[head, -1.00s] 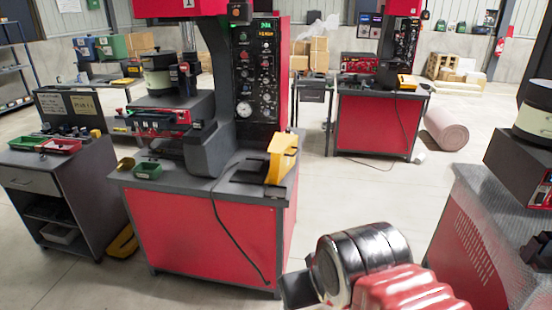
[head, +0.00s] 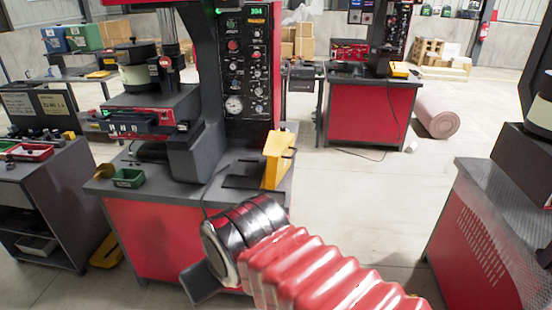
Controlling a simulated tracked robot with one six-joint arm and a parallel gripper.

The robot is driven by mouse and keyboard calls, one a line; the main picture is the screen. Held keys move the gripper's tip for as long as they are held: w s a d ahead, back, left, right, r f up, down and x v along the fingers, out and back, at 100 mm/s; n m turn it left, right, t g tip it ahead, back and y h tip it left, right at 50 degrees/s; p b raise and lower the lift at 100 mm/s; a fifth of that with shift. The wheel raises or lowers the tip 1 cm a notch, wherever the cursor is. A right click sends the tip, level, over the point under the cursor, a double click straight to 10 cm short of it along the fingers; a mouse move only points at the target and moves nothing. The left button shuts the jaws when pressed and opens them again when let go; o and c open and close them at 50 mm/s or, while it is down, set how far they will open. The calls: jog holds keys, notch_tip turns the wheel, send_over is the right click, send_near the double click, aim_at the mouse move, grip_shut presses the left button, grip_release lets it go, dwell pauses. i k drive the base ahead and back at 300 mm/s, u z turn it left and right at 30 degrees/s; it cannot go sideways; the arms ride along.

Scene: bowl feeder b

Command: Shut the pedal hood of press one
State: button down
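A yellow pedal hood (head: 277,160) stands raised, tall and steep, at the right front of the near press's table (head: 233,192). Its dark base lies beside it on the tabletop. The near red and black press (head: 247,75) has a lit panel; I cannot read a press number on it. My arm, with red bellows and a shiny wrist, reaches up from the bottom right. Of my gripper (head: 203,284) only a dark grey part shows, below and left of the hood and apart from it. Its fingertips are hidden, and nothing held can be seen.
A green bin (head: 129,178) sits on the table's left. A second press (head: 368,108) with a lower yellow hood (head: 400,69) stands behind. A pink roll (head: 437,117) lies on the floor. A grey-topped red cabinet (head: 500,200) stands right. The floor between is clear.

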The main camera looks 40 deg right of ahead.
aim_at(278, 147)
jog(key=u, duration=0.05)
jog(key=i, duration=0.75)
jog(key=z, duration=0.6)
jog(key=i, duration=0.7)
jog(key=z, duration=0.45)
